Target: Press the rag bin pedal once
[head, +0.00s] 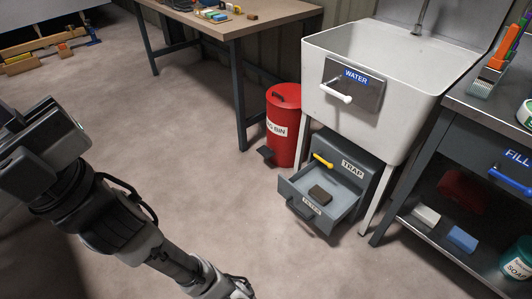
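The rag bin (282,130) is a red cylinder with a lid and a white label, standing on the floor left of the sink. Its lid looks shut. Its dark pedal (265,153) sticks out at the base toward the lower left. My arm reaches from the bottom of the head view up to the left. My gripper (40,135) is at the left edge, well apart from the bin and pedal. Its fingertips are not clearly visible, so its opening cannot be told.
A white sink (390,115) with a WATER lever stands right of the bin. Below it, the grey trap box (367,180) has its filter drawer (298,193) pulled out near the pedal. A workbench (225,28) stands behind. A shelf unit (450,150) is at right. Floor left of the pedal is clear.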

